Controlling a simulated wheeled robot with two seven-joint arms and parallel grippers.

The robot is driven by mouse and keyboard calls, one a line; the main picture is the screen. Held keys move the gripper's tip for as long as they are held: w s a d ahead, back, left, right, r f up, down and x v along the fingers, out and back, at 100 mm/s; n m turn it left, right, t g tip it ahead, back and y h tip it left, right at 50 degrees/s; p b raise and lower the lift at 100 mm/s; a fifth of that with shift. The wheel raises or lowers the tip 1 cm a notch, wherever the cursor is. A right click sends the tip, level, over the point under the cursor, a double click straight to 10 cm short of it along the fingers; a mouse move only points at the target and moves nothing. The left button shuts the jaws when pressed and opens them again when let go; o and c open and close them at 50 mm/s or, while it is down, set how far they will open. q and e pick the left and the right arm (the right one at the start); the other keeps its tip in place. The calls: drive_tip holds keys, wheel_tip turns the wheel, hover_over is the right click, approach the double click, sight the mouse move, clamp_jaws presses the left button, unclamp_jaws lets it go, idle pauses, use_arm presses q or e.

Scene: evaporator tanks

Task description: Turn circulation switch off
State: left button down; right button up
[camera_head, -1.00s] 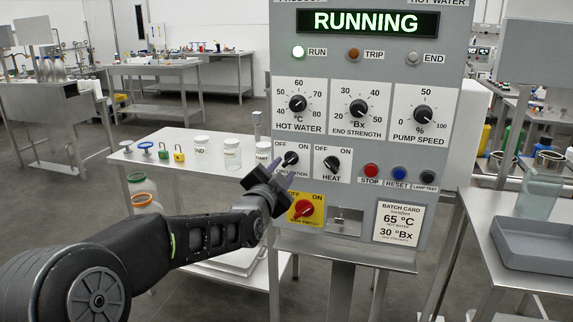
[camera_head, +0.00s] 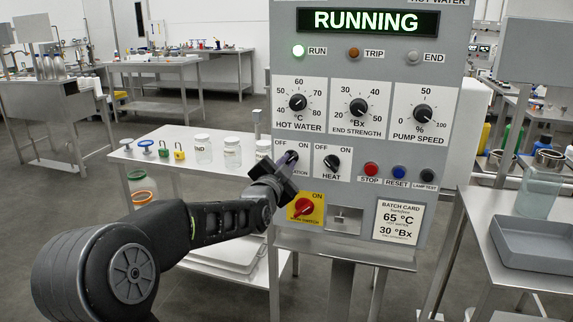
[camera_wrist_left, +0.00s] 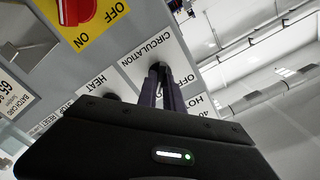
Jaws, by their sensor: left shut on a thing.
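The circulation switch (camera_head: 291,157) is a black knob on a white plate marked OFF and ON, at the left of the grey control panel (camera_head: 366,258). My left gripper (camera_head: 289,168) is at this knob, shut on it. In the left wrist view, the two fingers (camera_wrist_left: 165,84) reach the circulation plate (camera_wrist_left: 149,52) and largely hide the knob. Which way the knob points cannot be told. The display (camera_head: 367,22) reads RUNNING and the RUN lamp (camera_head: 298,51) is lit. My right gripper is not in view.
The heat switch (camera_head: 332,161) is just right of the circulation switch. A red main switch on a yellow plate (camera_head: 305,208) is below, close to my gripper. Stop (camera_head: 371,169) and reset (camera_head: 399,173) buttons are further right. A table with jars (camera_head: 232,152) stands at the left.

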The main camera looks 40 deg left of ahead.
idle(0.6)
use_arm(q)
drive_tip(key=n+b, duration=0.1)
drive_tip(key=b, duration=0.1)
drive_tip(key=n+b, duration=0.4)
drive_tip(key=shift+f+b, duration=0.3)
drive_tip(key=n+b, duration=0.2)
drive_tip(key=n, duration=0.1)
drive_tip(key=n+b, duration=0.3)
drive_tip(key=n, duration=0.1)
drive_tip(key=shift+r+n, duration=0.15)
drive_tip(key=shift+n, duration=0.25)
drive_tip(key=n+b, duration=0.1)
drive_tip(key=n, duration=0.1)
drive_tip(key=shift+n, duration=0.3)
drive_tip(key=shift+n+b, duration=0.4)
drive_tip(key=shift+n, duration=0.9)
drive_tip(key=shift+r, duration=0.1)
